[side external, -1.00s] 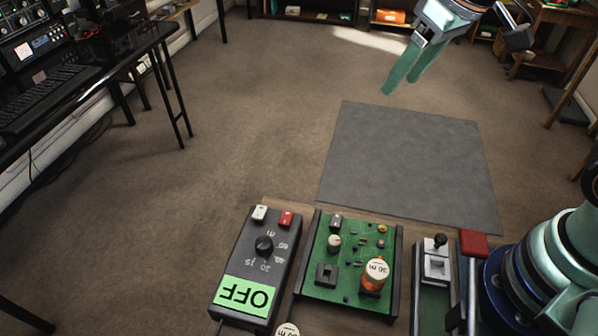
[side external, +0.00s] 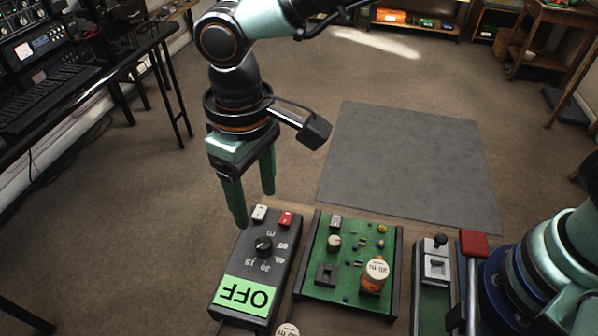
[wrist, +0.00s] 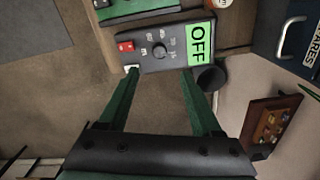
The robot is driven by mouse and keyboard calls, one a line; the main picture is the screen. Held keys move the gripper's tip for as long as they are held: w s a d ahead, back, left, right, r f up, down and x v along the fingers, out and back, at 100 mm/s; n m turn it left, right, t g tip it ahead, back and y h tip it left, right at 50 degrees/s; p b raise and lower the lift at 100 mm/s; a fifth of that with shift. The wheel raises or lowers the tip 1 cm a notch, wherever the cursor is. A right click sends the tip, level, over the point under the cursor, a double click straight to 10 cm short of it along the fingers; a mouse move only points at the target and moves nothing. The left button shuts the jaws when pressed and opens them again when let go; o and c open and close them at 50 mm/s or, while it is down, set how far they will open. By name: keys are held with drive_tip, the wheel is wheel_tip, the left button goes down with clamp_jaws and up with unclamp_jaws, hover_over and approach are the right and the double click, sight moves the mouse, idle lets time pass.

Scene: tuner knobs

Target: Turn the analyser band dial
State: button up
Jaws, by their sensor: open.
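The analyser (side external: 258,265) is a dark grey box with a green screen reading OFF, upside down in the side view. Its band dial (side external: 264,246) is a small black round knob in the middle of the face. A white button and a red button sit at its far end. My gripper (side external: 254,208) points down above that far end, with its fingers apart and empty. In the wrist view the dial (wrist: 159,50) lies ahead of the open fingers (wrist: 158,112), apart from them. The finger tips appear close to the button end; the exact height is unclear.
A green circuit board (side external: 349,262) with a white knob and an orange coil stands right of the analyser. A lever switch unit (side external: 436,268) and a red block (side external: 473,243) are farther right. A grey mat (side external: 408,165) lies on the floor behind.

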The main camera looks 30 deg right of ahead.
sight(264, 243)
wheel_tip(264, 243, down, 11)
drive_tip(key=shift+d+r, duration=0.1)
idle(0.3)
clamp_jaws()
